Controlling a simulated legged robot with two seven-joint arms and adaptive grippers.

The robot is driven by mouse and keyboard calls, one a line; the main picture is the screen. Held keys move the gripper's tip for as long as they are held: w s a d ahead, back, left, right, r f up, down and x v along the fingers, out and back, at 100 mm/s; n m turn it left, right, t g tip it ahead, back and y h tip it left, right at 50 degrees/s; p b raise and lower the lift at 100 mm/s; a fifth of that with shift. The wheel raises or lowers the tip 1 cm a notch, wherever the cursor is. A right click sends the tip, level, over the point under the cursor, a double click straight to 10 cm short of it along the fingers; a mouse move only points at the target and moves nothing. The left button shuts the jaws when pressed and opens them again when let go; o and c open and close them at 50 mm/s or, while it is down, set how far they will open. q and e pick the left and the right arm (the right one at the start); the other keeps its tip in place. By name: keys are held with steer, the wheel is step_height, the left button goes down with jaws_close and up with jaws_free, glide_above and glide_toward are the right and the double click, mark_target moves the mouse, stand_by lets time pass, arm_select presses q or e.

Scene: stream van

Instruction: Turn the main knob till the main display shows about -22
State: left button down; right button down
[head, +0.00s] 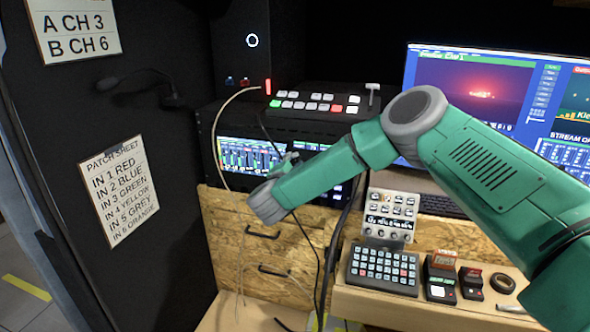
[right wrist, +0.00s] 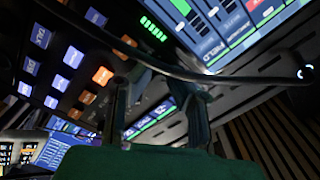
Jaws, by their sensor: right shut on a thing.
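My right gripper (head: 289,160) reaches in from the right to the front of the black rack unit (head: 205,135), beside its lit screen of meters and bars (head: 240,157). The fingers show in the right wrist view (right wrist: 158,100), closed in on a small dark part that I take for the main knob (right wrist: 143,78); it is mostly hidden between them. In the right wrist view the lit screen (right wrist: 225,28) is above the fingers. I cannot read a main display value in either view. My left gripper is not in view.
A dark cable (right wrist: 200,77) crosses close by the fingers. A switcher with lit buttons (head: 313,104) sits on the rack. A monitor (head: 480,68) is behind my arm.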

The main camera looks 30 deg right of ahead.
steer(key=shift+s+f, duration=0.1)
steer(key=shift+f, duration=0.05)
steer(key=c, duration=1.5)
jaws_free()
steer(key=shift+c, duration=0.2)
steer(key=shift+s+a, duration=0.15)
steer(key=shift+a, duration=0.05)
steer(key=v, duration=1.1)
steer(key=shift+a, duration=0.2)
steer(key=shift+s, duration=0.1)
